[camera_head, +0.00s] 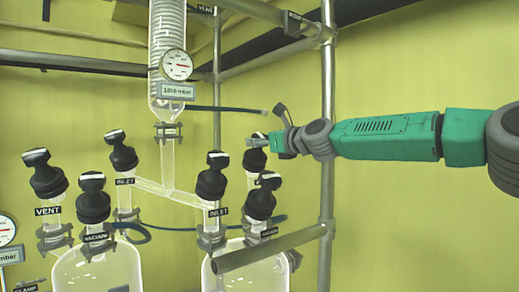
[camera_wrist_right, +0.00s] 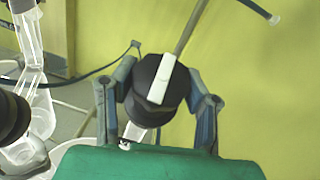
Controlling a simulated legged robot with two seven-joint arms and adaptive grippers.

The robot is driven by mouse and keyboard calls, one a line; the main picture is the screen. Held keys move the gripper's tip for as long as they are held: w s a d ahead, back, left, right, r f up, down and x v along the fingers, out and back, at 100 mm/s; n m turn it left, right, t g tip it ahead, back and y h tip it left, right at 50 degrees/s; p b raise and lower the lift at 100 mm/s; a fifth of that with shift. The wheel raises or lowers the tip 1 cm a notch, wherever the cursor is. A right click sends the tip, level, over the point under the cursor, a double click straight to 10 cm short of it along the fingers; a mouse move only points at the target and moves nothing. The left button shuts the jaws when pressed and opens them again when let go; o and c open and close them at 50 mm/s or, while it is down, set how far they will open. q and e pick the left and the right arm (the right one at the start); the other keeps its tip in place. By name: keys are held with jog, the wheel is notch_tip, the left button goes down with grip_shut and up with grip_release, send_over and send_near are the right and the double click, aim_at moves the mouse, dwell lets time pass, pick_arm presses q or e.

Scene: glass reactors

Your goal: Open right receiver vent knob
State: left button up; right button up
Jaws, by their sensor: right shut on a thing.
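The right receiver's vent knob (camera_wrist_right: 150,100) is black with a white bar on top, between the two fingers of my right gripper (camera_wrist_right: 158,82) in the wrist view. The fingers sit against its sides. The white bar lies slightly slanted, close to in line with my forearm. The right receiver (camera_head: 238,272) is the clear glass vessel below. My left gripper is not in view.
An inlet knob (camera_head: 211,180) and a vacuum knob (camera_head: 261,200) stand close by. The left receiver (camera_head: 98,270) has its own black knobs. A metal post (camera_head: 328,180) stands behind my right arm, and a horizontal bar (camera_head: 270,249) crosses the right receiver.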

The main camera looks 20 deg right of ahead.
jog(key=shift+d+r+n+g+y, duration=0.15)
jog(key=shift+n+g+y, duration=0.1)
jog(key=shift+n+y, duration=0.2)
jog(key=shift+d+r+n+g+y, duration=0.15)
jog(key=shift+n+g+y, duration=0.15)
jog(key=shift+n, duration=0.25)
jog(key=shift+a, duration=0.1)
jog(key=o, duration=1.2)
jog(key=shift+s, duration=0.1)
jog(key=shift+f, duration=0.1)
jog(key=v, duration=1.2)
jog(key=shift+f, duration=0.15)
